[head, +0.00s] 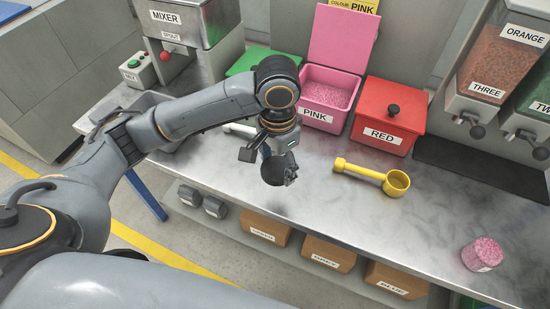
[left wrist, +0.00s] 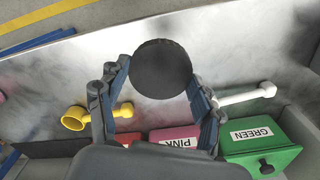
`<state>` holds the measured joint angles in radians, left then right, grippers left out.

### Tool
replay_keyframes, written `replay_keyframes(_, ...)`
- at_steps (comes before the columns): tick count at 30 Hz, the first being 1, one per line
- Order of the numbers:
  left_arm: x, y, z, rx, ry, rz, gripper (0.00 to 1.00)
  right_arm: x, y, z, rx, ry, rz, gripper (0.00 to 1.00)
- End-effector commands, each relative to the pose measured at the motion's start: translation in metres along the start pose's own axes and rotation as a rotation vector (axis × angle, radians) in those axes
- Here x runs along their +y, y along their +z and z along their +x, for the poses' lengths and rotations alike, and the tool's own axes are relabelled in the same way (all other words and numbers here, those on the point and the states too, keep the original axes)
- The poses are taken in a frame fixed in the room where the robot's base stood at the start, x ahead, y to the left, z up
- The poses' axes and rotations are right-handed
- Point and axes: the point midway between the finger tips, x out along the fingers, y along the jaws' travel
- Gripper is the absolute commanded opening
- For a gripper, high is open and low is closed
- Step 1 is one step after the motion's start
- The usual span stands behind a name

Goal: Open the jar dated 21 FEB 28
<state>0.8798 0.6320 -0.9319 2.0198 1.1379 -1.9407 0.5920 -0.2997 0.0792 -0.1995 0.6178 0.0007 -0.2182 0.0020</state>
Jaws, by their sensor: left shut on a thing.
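My left gripper (head: 270,160) is shut on a dark round thing (head: 273,172), held above the steel bench (head: 330,205). In the left wrist view the dark round thing (left wrist: 160,69) shows as a flat black disc between the two fingers; whether it is only a lid or has a body below is hidden. A small jar (head: 482,254) with speckled pink stuff and a white label stands at the right front of the bench. Its label is too small to read, and no dark lid shows on it. My right gripper is not in view.
A yellow scoop (head: 375,176) lies mid-bench. The open pink bin (head: 327,97), closed red bin (head: 387,115) and green bin (left wrist: 264,147) line the back, with a white-handled tool (left wrist: 246,95) near them. Dispensers (head: 500,70) hang at the right. The bench between scoop and jar is clear.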

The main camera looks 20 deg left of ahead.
Motion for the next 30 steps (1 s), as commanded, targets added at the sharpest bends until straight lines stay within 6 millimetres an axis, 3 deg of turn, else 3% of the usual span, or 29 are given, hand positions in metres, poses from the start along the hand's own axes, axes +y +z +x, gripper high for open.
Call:
replay_keyframes(7,-0.058,-0.028,0.027,-0.003,-0.003,-0.007,0.28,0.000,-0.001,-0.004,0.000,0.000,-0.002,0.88)
replay_keyframes(12,-0.079,-0.039,0.061,-0.004,0.000,-0.003,0.28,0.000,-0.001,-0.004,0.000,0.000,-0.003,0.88)
replay_keyframes(21,-0.097,-0.049,0.086,-0.001,-0.001,-0.001,0.28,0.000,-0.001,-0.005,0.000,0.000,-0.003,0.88)
replay_keyframes(30,-0.097,-0.049,0.115,0.001,-0.001,0.002,0.28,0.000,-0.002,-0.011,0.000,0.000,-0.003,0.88)
